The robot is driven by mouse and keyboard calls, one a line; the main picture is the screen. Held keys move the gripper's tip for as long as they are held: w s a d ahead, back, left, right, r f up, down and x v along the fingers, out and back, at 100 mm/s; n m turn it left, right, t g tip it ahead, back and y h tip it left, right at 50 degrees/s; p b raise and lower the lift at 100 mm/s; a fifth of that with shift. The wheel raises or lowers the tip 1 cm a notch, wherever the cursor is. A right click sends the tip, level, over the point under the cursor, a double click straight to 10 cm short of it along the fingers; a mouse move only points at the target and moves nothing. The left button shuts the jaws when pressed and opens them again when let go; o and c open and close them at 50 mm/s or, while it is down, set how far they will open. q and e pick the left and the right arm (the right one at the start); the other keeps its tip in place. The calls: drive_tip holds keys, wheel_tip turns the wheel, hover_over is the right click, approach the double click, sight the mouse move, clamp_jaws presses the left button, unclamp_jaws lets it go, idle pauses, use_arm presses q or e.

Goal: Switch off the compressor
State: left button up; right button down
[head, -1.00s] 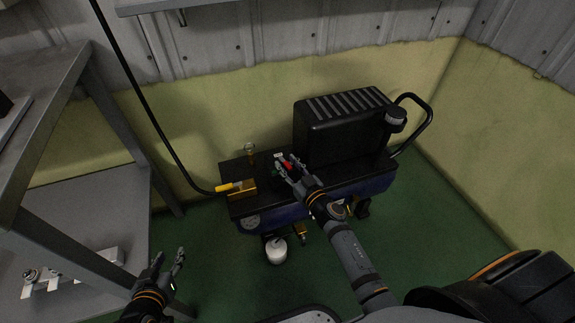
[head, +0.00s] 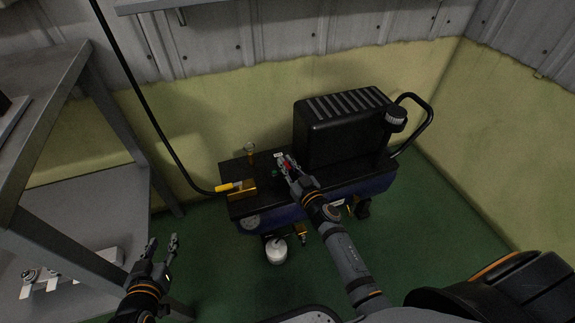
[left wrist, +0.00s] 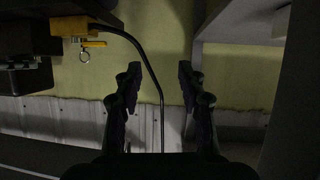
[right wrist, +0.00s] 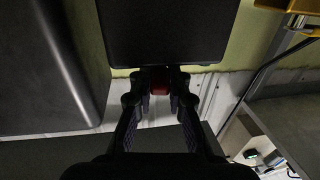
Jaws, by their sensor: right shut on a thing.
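The compressor (head: 285,208) stands on the floor against the wall, with a black ribbed motor cover (head: 335,132) on top. My right gripper (head: 286,163) is over its top, left of the cover. In the right wrist view the right gripper (right wrist: 160,82) is shut on a red knob (right wrist: 160,85), which sits against a black box (right wrist: 165,30). The red knob also shows between the fingers in the head view (head: 288,165). A green button (head: 274,173) is just left of the fingers. My left gripper (head: 162,244) is open and empty, in front of the shelf; its fingers also show in the left wrist view (left wrist: 158,75).
A brass block with a yellow handle (head: 240,188) and a black hose (head: 150,110) is at the compressor's left end. A grey shelf (head: 95,200) stands at the left. A black handle bar (head: 425,112) sticks out at the right. Green floor lies in front.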

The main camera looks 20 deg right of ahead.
drive_tip(key=shift+a+m+h+b, duration=0.25)
drive_tip(key=shift+m+h+b, duration=0.4)
drive_tip(key=shift+h, duration=0.25)
drive_tip(key=shift+a+m+h+b, duration=0.1)
drive_tip(key=shift+m+h+b, duration=0.25)
drive_tip(key=shift+h+b, duration=0.25)
use_arm(q)
wheel_tip(320, 180, up, 23)
drive_tip(key=w+t, duration=0.2)
drive_tip(key=t, duration=0.9)
drive_tip(key=shift+w+a+r+m, duration=0.2)
drive_tip(key=shift+w+m, duration=0.1)
drive_tip(key=shift+m, duration=0.1)
use_arm(e)
drive_tip(key=c, duration=1.3)
unclamp_jaws()
